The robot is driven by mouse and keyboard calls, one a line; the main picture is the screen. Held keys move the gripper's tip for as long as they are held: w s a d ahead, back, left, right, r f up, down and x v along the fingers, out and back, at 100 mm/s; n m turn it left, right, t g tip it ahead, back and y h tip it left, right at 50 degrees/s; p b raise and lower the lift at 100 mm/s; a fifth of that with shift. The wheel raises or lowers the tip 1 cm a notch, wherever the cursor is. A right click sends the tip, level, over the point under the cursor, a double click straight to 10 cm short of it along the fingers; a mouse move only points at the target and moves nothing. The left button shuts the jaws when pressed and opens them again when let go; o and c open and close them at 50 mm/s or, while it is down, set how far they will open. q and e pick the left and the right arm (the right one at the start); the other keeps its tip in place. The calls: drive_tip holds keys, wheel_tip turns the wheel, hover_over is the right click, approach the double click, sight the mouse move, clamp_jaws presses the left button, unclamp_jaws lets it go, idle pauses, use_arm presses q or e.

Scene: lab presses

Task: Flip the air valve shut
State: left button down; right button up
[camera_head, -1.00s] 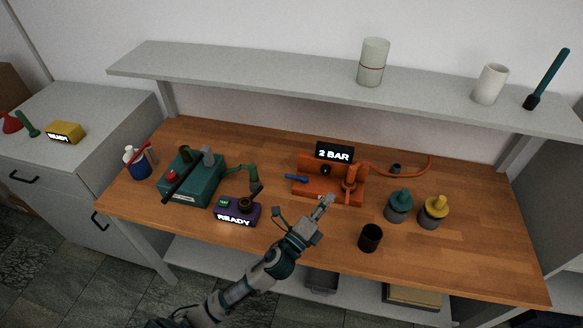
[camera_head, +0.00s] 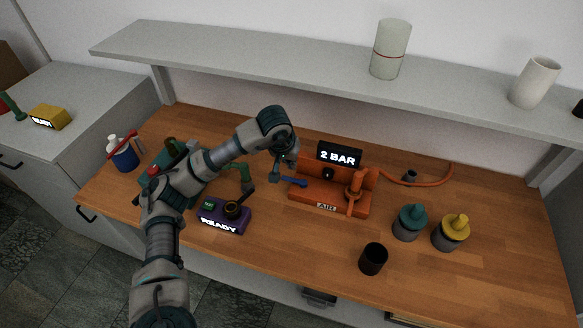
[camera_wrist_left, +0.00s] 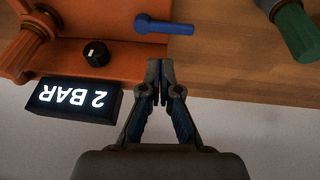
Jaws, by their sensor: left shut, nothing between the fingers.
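The orange air station (camera_head: 327,192) stands on the bench with a "2 BAR" display (camera_head: 339,155) and an "AIR" label. Its blue valve lever (camera_head: 294,182) sticks out sideways from the left end. My left gripper (camera_head: 276,177) is beside the lever's free end in the head view. In the left wrist view the shut, empty fingertips (camera_wrist_left: 160,83) are a little apart from the blue lever (camera_wrist_left: 165,26) in the picture. The station, with its black knob (camera_wrist_left: 96,53), also shows there. Whether the fingers touch the lever is unclear. My right gripper is not in view.
A purple "READY" box (camera_head: 224,215) and a teal press (camera_head: 170,165), partly hidden by my arm, stand left. A black cup (camera_head: 373,259), teal-topped bottle (camera_head: 409,222) and yellow-topped bottle (camera_head: 451,232) stand right. A shelf (camera_head: 290,73) runs above. The bench front centre is clear.

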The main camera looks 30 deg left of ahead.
sight(294, 181)
use_arm(q)
drive_tip(key=shift+s+a+r+y, duration=0.1)
drive_tip(key=shift+a+r+y, duration=0.5)
drive_tip(key=shift+a, duration=0.2)
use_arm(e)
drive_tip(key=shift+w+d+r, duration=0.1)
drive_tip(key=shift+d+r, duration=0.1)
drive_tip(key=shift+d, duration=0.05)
use_arm(q)
drive_tip(key=shift+a, duration=0.1)
drive_tip(key=b+x, duration=0.1)
drive_tip(key=x, duration=0.8)
drive_tip(key=shift+f, duration=0.6)
drive_tip(key=shift+a, duration=0.25)
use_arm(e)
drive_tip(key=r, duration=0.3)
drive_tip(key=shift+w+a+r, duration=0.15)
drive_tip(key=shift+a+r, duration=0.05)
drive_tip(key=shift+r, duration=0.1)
use_arm(q)
drive_tip(key=shift+a+f, duration=0.1)
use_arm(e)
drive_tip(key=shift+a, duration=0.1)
